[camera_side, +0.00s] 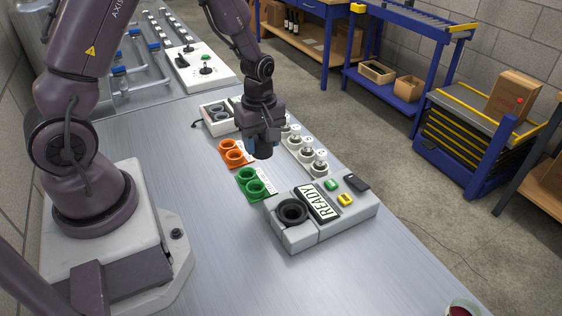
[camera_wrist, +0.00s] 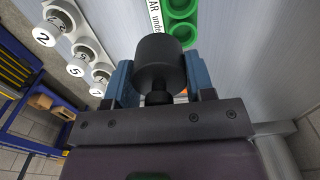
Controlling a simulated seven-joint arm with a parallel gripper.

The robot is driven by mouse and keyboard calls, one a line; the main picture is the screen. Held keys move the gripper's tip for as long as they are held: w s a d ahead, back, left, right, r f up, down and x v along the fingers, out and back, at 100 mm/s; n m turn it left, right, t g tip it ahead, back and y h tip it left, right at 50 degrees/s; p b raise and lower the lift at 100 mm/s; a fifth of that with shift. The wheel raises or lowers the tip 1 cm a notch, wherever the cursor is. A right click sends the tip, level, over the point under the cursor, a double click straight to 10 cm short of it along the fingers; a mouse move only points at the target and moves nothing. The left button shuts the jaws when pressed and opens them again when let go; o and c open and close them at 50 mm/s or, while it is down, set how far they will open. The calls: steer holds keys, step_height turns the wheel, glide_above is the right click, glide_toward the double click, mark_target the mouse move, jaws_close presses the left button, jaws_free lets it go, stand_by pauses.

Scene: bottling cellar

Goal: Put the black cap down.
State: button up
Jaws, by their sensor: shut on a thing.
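My gripper (camera_side: 257,144) hangs above the metal bench, shut on the black cap (camera_side: 264,149). In the wrist view the black cap (camera_wrist: 160,62) is a dark cylinder between the blue fingers (camera_wrist: 160,82), with a narrower dark stem towards the gripper. It is clear of the bench. The green holders (camera_wrist: 181,33) look empty.
A grey device (camera_side: 330,220) with a black ring socket (camera_side: 291,210), a "READY" display (camera_side: 319,203) and green and yellow buttons stands in front. A white box (camera_side: 215,120) sits behind the orange holders. Bare bench lies left of the holders. A dark red object (camera_side: 462,309) is at the front right.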

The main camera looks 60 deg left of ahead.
glide_above(281, 172)
steer(key=f, duration=0.5)
steer(key=shift+s+f, duration=0.2)
steer(key=shift+f, duration=0.15)
steer(key=shift+w+a+f, duration=0.1)
steer(key=shift+w+f, duration=0.05)
steer(key=shift+f, duration=0.8)
steer(key=shift+w+f, duration=0.1)
steer(key=shift+f, duration=0.8)
steer(key=shift+f, duration=0.1)
steer(key=o, duration=0.9)
